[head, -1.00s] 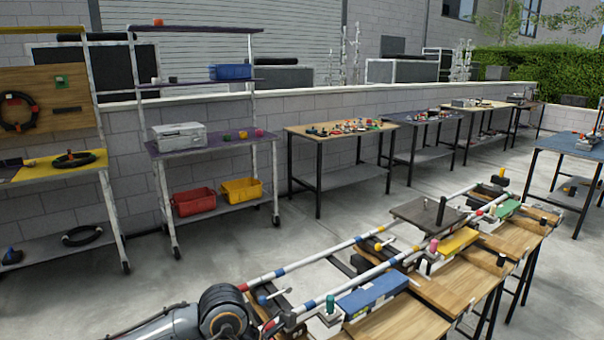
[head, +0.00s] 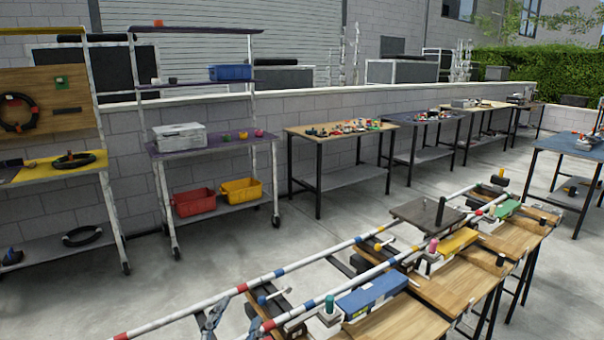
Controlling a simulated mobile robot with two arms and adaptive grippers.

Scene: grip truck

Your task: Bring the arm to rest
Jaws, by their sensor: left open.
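My left gripper (head: 233,316) shows only at the bottom edge. Its two grey-blue fingers stand apart and nothing shows between them. It is by the near end of two long striped rails (head: 290,268), which run over the wooden workbench (head: 400,322). I cannot tell whether a finger touches a rail. The rest of my left arm is below the frame. My right gripper is not in view.
On the bench are a blue block (head: 372,294), a yellow block (head: 459,241) and a dark plate with a post (head: 425,215). A shelf rack (head: 212,145) and several tables stand by the wall. The concrete floor (head: 250,240) between is clear.

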